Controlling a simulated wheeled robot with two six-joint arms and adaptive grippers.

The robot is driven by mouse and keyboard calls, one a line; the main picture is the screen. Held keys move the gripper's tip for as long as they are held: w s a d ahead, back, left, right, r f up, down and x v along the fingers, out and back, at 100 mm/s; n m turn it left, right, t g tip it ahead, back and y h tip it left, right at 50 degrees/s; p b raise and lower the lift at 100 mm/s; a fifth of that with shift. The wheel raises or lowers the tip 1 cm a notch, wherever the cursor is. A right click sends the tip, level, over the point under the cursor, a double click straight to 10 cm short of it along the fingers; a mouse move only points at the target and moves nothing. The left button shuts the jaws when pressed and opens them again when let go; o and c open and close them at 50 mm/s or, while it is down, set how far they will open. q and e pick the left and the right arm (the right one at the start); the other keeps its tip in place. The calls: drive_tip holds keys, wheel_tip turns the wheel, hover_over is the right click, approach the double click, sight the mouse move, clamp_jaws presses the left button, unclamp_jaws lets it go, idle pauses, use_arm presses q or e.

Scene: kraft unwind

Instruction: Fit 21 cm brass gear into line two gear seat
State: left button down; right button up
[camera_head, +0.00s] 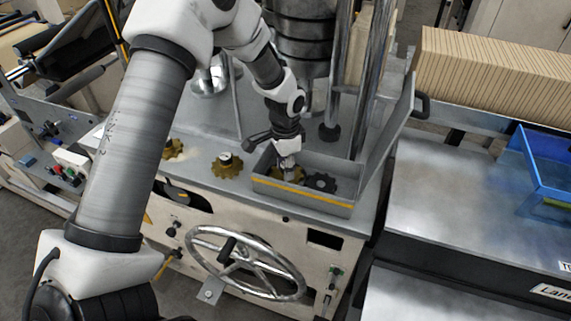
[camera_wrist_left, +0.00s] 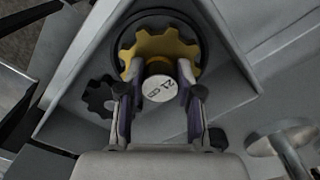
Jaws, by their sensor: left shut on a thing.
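A brass gear (camera_head: 294,177) is in the open grey box with a yellow stripe on top of the machine. In the left wrist view this toothed gear (camera_wrist_left: 150,47) has a hub with a white marked cap (camera_wrist_left: 160,88). My left gripper (camera_head: 287,163) points down into the box; in the left wrist view its fingers (camera_wrist_left: 160,98) are shut on the hub from both sides. A black ring shows around the gear's far side; I cannot tell whether the gear is fully seated. My right gripper is not in view.
A dark gear (camera_head: 320,183) sits beside the brass gear in the box (camera_head: 318,202). Two more brass gears (camera_head: 227,166) (camera_head: 173,149) are on the machine top to the left. Upright metal posts (camera_head: 368,80) stand behind the box, and a raised lid (camera_head: 388,135) is at its right.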

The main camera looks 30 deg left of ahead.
use_arm(q)
drive_tip(key=c, duration=0.7)
unclamp_jaws()
wheel_tip(320, 180, up, 12)
idle(0.4)
